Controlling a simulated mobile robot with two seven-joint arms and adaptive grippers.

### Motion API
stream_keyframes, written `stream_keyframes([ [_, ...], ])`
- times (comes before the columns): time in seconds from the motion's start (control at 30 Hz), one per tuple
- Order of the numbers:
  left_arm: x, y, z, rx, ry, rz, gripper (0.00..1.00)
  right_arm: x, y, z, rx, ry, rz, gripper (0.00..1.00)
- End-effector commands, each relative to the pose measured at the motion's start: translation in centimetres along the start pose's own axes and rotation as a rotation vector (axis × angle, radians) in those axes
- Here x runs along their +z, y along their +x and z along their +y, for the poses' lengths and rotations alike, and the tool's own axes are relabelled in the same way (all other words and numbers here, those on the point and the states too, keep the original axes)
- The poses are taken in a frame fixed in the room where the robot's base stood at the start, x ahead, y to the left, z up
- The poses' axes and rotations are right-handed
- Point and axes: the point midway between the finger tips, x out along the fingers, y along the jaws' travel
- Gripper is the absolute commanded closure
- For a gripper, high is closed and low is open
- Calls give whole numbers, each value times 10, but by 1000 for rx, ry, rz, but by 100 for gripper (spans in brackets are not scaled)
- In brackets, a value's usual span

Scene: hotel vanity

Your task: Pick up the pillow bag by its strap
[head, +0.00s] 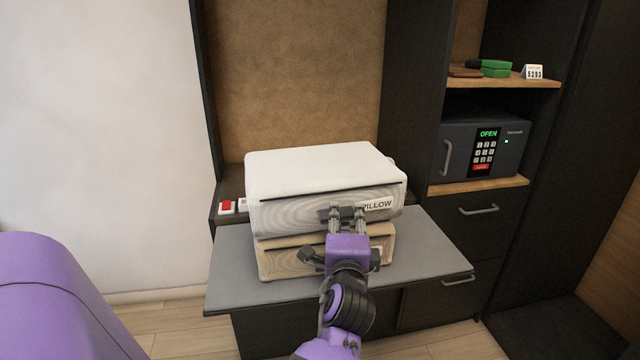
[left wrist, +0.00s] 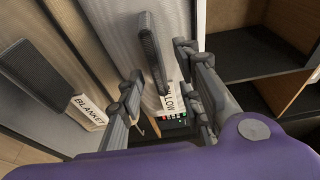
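The white pillow bag (head: 320,170) lies on top of a beige bag (head: 290,262) on the grey bench. Its PILLOW label (head: 378,204) faces me. Its dark grey strap (head: 323,214) is on the front face, partly hidden by my fingers. My left gripper (head: 347,213) is at the front of the pillow bag. In the left wrist view, the strap (left wrist: 151,50) stands between the two open fingers, with a gap visible on each side. My right gripper is not in view.
The beige bag carries a BLANKET label (left wrist: 88,112) and its own dark strap (left wrist: 38,78). The grey bench top (head: 235,280) is clear around the bags. A small box with a red top (head: 227,207) is at the left. A safe (head: 484,146) reading OPEN stands right.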

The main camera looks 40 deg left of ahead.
Motion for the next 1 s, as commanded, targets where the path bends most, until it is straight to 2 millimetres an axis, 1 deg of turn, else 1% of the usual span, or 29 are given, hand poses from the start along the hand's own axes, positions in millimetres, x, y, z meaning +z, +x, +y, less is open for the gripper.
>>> stream_keyframes([
  [0.03,-1,5,-1,-1,-1,1,67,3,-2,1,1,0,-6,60],
  [0.1,0,8,0,0,-1,0,67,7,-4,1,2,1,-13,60],
  [0.3,0,8,1,2,-1,0,67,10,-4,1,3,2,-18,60],
  [0.37,0,8,1,2,-1,0,74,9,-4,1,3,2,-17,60],
  [0.57,0,8,1,2,-1,1,100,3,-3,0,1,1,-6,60],
  [0.77,0,8,1,2,-1,1,100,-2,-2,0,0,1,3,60],
  [0.97,0,8,1,2,-2,1,100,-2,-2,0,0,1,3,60],
  [1.0,0,8,-2,-4,-1,2,100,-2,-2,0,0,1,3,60],
])
